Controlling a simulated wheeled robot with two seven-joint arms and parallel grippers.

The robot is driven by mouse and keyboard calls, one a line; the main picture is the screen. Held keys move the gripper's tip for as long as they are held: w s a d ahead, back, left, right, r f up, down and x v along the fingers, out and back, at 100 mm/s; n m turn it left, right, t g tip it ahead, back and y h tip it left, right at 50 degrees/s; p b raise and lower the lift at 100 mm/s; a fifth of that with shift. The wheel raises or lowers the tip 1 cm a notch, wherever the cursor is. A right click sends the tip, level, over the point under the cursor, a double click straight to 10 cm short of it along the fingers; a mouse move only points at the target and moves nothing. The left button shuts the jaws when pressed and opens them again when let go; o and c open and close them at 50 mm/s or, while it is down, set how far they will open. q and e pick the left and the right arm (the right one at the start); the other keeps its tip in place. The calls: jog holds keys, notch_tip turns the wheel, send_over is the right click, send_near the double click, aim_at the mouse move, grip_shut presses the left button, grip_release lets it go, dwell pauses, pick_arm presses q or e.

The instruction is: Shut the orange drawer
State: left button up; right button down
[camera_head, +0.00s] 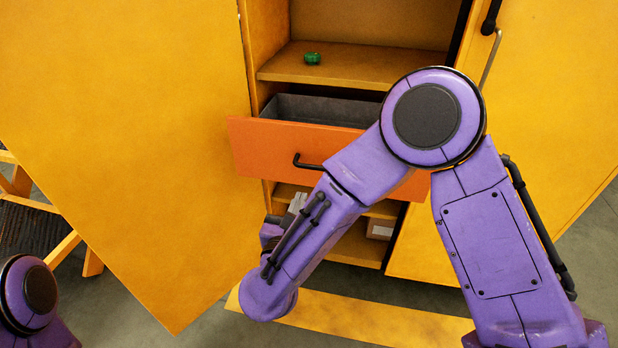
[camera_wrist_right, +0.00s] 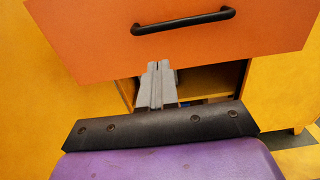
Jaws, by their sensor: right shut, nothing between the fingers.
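The orange drawer (camera_head: 262,150) stands pulled out of the yellow cabinet, with its grey inside (camera_head: 315,110) showing behind the front. A black bar handle (camera_head: 308,163) is on its front; my right arm covers the front's right part. In the right wrist view the drawer front (camera_wrist_right: 90,45) and handle (camera_wrist_right: 183,21) are straight ahead. My right gripper (camera_head: 297,203) is shut and empty, just below the handle near the drawer's lower edge. Its closed fingers (camera_wrist_right: 158,70) reach to that lower edge; I cannot tell whether they touch. My left gripper is not in view.
The cabinet's left door (camera_head: 130,130) and right door (camera_head: 545,120) stand open on both sides. A green object (camera_head: 312,58) lies on the shelf above the drawer. A small box (camera_head: 380,229) sits on a shelf below. A yellow strip (camera_head: 370,318) crosses the floor.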

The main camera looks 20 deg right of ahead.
aim_at(309, 177)
jog(key=p+x, duration=0.1)
jog(key=x, duration=0.8)
jog(key=shift+f, duration=0.15)
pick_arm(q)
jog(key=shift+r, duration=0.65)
